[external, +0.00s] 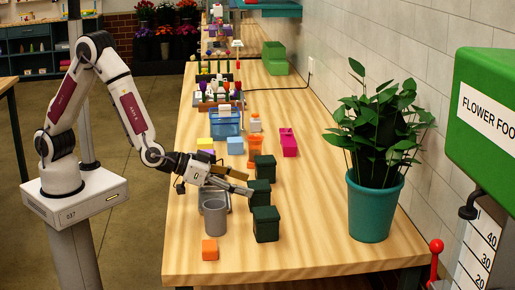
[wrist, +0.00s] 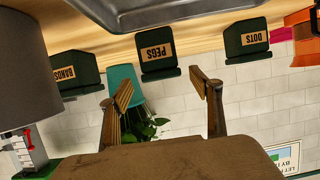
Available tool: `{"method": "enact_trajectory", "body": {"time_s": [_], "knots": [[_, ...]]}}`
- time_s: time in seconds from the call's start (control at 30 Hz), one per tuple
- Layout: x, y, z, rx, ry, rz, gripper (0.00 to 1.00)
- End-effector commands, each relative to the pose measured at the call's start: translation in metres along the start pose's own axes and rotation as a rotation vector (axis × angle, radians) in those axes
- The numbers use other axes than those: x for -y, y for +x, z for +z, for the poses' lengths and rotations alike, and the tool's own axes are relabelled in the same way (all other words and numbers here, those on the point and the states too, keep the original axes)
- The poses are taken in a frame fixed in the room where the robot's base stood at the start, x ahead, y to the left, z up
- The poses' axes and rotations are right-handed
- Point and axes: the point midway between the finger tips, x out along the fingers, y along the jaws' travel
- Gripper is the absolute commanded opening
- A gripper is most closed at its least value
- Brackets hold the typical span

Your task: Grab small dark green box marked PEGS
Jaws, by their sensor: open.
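The small dark green box marked PEGS (wrist: 158,62) hangs upside down in the wrist view, its label facing me, between two similar boxes. In the external view it matches the middle dark green box (external: 260,198), partly hidden behind my fingers. My gripper (external: 246,183) is open and empty, just left of that box and pointing at it. In the wrist view my two fingertips (wrist: 165,88) are spread wide, with the PEGS box between and beyond them in the picture. I cannot tell whether they touch it.
A dark green BANDS box (wrist: 72,72) and a DOTS box (wrist: 246,42) flank it closely. A grey cup (external: 214,220) and an orange cube (external: 209,249) stand on the wooden table (external: 315,265). A potted plant (external: 374,208) stands to the right.

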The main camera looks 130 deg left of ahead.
Motion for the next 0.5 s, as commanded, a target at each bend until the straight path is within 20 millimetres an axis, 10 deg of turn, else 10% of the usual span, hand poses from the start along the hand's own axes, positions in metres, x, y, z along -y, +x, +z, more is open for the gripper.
{"method": "enact_trajectory", "body": {"time_s": [0.5], "knots": [[0.001, 0.011, -0.001, 0.001, 0.0, -0.001, 0.64]]}}
